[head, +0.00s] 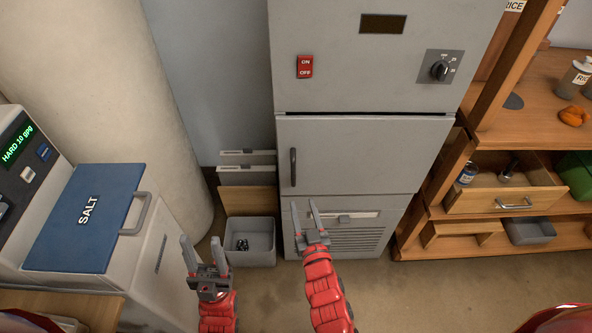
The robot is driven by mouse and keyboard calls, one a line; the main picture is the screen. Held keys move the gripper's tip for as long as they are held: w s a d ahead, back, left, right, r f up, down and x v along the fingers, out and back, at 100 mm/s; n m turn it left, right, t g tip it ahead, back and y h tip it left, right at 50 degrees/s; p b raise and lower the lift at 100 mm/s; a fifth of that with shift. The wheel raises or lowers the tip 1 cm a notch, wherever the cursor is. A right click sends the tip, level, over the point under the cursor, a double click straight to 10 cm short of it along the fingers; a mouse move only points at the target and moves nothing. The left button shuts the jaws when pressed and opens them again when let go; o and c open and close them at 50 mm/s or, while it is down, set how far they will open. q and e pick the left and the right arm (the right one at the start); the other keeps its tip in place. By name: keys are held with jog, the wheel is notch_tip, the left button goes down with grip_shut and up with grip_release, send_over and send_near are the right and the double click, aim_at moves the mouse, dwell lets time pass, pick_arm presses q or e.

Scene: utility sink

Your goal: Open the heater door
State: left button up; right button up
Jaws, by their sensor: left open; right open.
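The grey heater cabinet stands upright in the middle of the head view. Its door (368,157) is a grey panel that looks shut, flush with the cabinet front. A dark vertical handle (293,167) is on the door's left side. My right gripper (308,213) is open and empty, in front of the lower cabinet and below the handle in the picture. My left gripper (202,251) is open and empty, lower and further left, in front of the grey bin. Neither gripper appears to touch the door or handle.
A red on/off switch (305,67) and a black dial (439,69) are above the door. A grey bin (262,254) stands left of the heater. A salt unit with a blue lid (75,235) is at left. Wooden shelves with an open drawer (487,201) are at right.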

aim_at(294, 173)
jog(key=w, duration=0.4)
jog(key=w+a, duration=0.1)
jog(key=w, duration=0.2)
jog(key=w+a, duration=0.1)
jog(key=w, duration=0.3)
jog(key=shift+w+a, duration=0.1)
jog(key=shift+w, duration=0.25)
jog(key=shift+w+a, duration=0.2)
jog(key=shift+w, duration=0.55)
jog(key=shift+c, duration=0.2)
grip_shut()
